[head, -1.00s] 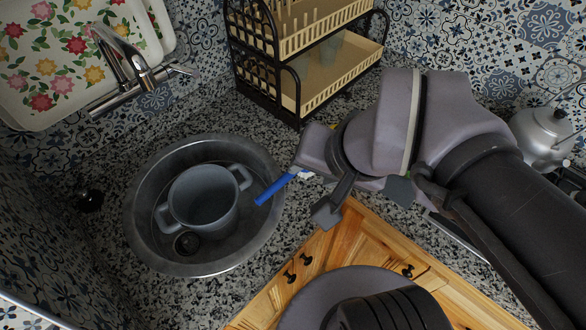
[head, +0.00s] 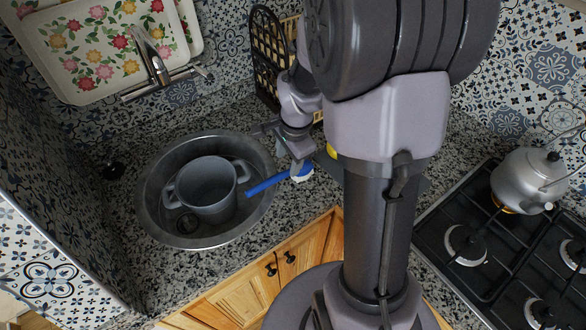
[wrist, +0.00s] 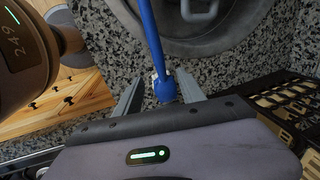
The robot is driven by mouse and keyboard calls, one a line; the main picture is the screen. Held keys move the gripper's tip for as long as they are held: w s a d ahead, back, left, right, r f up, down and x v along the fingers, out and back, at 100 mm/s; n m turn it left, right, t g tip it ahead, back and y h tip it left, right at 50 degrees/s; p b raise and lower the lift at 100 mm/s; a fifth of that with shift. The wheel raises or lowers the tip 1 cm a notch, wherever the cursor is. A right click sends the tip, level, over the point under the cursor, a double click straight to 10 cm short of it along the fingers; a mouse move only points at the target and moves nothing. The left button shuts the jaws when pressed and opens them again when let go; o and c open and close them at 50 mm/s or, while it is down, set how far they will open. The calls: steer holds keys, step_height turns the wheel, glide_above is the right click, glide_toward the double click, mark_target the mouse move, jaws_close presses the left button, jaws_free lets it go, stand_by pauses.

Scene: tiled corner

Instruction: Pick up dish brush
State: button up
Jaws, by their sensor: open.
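The dish brush (head: 268,184) has a blue handle and a blue and white head. It lies on the speckled counter at the sink's right edge, with its handle end reaching over the rim. My gripper (head: 284,146) is open, just behind the brush head in the head view. In the wrist view the brush (wrist: 150,38) runs down between the two open fingers of my gripper (wrist: 160,92), with its blue neck and head between them. Nothing shows as held. Whether a finger touches the brush cannot be told.
The round metal sink (head: 255,160) holds a grey two-handled pot (head: 207,188). A dark dish rack (head: 265,60) stands close behind my gripper. A kettle (head: 527,180) sits on the gas stove (head: 440,238) at right. A tap (head: 155,70) and flowered trays (head: 80,55) are at upper left.

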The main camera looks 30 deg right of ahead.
mark_target(283, 174)
steer(key=f+b, duration=0.1)
steer(key=f, duration=0.2)
steer(key=w+f+b, duration=0.1)
steer(key=f, duration=0.2)
steer(key=f+b, duration=0.1)
steer(key=f, duration=0.1)
steer(key=shift+w+a+f, duration=0.35)
steer(key=shift+w+f, duration=0.05)
steer(key=shift+r, duration=0.15)
steer(key=shift+c, duration=0.5)
jaws_close()
